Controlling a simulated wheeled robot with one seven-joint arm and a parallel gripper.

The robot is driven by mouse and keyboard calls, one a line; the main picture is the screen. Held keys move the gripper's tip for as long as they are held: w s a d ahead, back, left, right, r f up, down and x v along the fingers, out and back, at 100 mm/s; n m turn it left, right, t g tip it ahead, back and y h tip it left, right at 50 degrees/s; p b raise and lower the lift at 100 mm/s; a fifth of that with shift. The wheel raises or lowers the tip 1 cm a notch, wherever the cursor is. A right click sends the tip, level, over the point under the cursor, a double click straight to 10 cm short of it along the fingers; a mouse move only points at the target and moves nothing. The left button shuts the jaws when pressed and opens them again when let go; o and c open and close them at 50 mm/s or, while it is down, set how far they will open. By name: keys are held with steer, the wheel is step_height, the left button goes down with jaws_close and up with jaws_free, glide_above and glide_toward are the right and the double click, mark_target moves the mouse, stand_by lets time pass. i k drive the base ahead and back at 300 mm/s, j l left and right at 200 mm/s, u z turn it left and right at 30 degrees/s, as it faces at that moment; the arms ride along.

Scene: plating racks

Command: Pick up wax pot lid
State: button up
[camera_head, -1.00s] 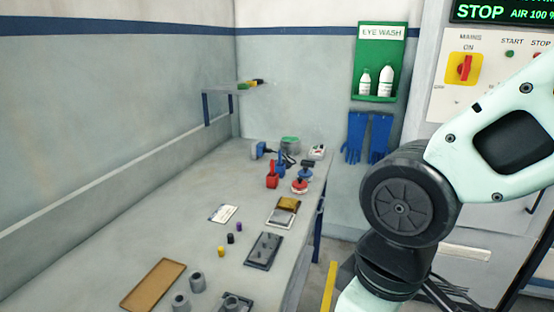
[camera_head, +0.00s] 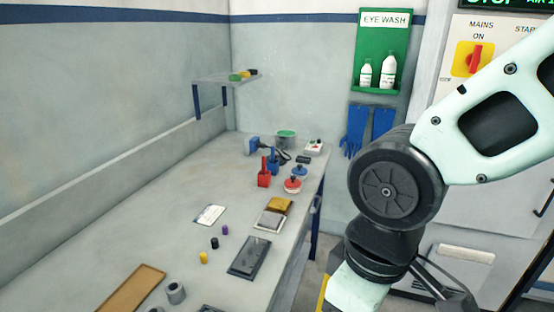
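No thing in the camera view can be told for certain as the wax pot lid. A round grey pot with a green top (camera_head: 286,137) stands at the far end of the bench. Nearer are a round red knobbed piece (camera_head: 292,185) and a round blue knobbed piece (camera_head: 299,171), both near the bench's right edge; either may be a lid. My arm fills the right side. Dark parts at its lower end, probably my gripper (camera_head: 445,285), show partly at the bottom right, away from the bench things. Its fingertips are not clear.
The grey bench (camera_head: 130,240) runs along the left wall. A red holder (camera_head: 264,177), a blue holder (camera_head: 273,163), a yellow block (camera_head: 279,204), a dark tray (camera_head: 249,257) and a brown tray (camera_head: 133,289) sit on it. A wall shelf (camera_head: 222,79) overhangs the far end.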

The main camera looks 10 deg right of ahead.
mark_target(282, 162)
steer(key=i+l+u, duration=0.1)
steer(key=u, duration=0.35)
steer(key=i+l+u, duration=0.1)
steer(key=u, duration=0.3)
steer(key=i+l+u, duration=0.2)
steer(key=l, duration=0.2)
steer(key=i+l+u, duration=0.15)
steer(key=l, duration=0.25)
steer(key=i+l+u, duration=0.2)
steer(key=l, duration=0.25)
steer(key=l+u, duration=0.15)
steer(key=l, duration=0.3)
steer(key=i+l, duration=0.1)
steer(key=l, duration=0.4)
steer(key=i+l, duration=0.1)
steer(key=l, duration=0.4)
steer(key=i+l, duration=0.1)
steer(key=l, duration=0.4)
steer(key=i+l+u, duration=0.1)
steer(key=l, duration=0.4)
